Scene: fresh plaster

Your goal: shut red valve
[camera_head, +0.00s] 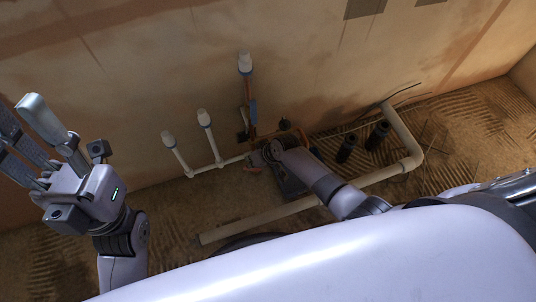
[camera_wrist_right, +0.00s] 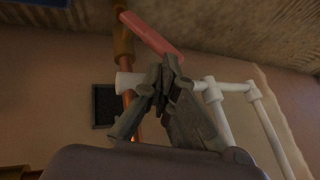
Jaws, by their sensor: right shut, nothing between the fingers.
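The red valve handle (camera_wrist_right: 150,33) shows in the right wrist view as a pale red lever beside a copper-coloured pipe (camera_wrist_right: 124,45). In the head view only a small reddish part of the handle (camera_head: 252,169) shows beside my right gripper (camera_head: 268,152). My right gripper's fingers (camera_wrist_right: 166,78) are closed together and empty, close to the handle in the wrist view. I cannot tell whether they touch it. My left gripper (camera_head: 24,122) is raised at the left of the head view, its fingers spread and empty, away from the valve.
White capped pipes (camera_head: 208,135) stand along the plaster wall (camera_head: 150,75). The ridged floor at the right (camera_head: 470,135) has free room.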

